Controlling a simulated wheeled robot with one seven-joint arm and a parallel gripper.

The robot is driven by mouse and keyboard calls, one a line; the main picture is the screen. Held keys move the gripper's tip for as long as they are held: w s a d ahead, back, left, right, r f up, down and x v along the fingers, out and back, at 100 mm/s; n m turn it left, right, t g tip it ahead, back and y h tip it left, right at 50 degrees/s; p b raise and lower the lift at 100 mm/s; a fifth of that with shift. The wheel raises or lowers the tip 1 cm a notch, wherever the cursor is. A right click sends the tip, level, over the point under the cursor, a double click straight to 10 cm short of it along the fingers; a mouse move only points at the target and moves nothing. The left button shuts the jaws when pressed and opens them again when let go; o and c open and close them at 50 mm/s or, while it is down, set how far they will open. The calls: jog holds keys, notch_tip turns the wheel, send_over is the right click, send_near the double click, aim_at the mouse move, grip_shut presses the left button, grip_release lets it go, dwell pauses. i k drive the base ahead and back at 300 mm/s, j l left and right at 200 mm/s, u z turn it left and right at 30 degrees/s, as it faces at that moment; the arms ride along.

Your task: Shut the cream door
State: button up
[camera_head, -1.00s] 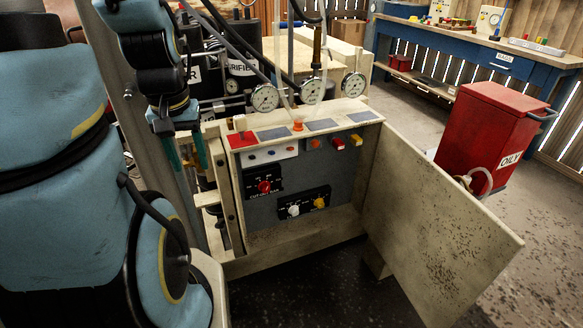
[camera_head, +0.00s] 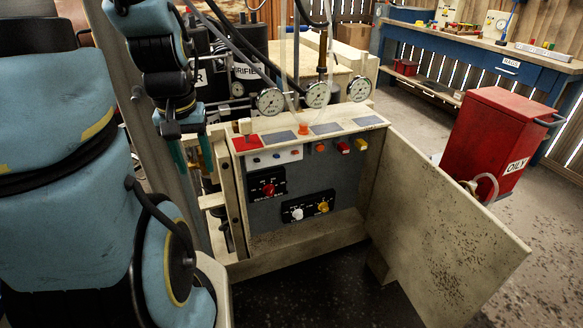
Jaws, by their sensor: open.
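The cream door (camera_head: 440,235) stands wide open at the right of the compressor cabinet, its speckled inner face swung out toward the lower right. The cabinet's grey control panel (camera_head: 300,180) is exposed, with red, white and yellow knobs. My gripper (camera_head: 193,158) points down at the left of the cabinet, well away from the door. Its two teal fingers are apart, with nothing seen between them. The fingertips are partly hard to make out against the cabinet's left side.
A red bin (camera_head: 492,140) marked OILY stands behind and right of the door. A blue workbench (camera_head: 480,65) runs along the back right. Gauges (camera_head: 317,95) and hoses rise above the cabinet. Dark floor (camera_head: 310,295) in front of the cabinet is clear.

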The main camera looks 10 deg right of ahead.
aim_at(448, 253)
jog(key=l+z, duration=0.35)
jog(key=i+l+z, duration=0.15)
jog(key=l+z, duration=0.2)
jog(key=l, duration=0.15)
jog(key=i+l+z, duration=0.15)
jog(key=l+z, duration=0.2)
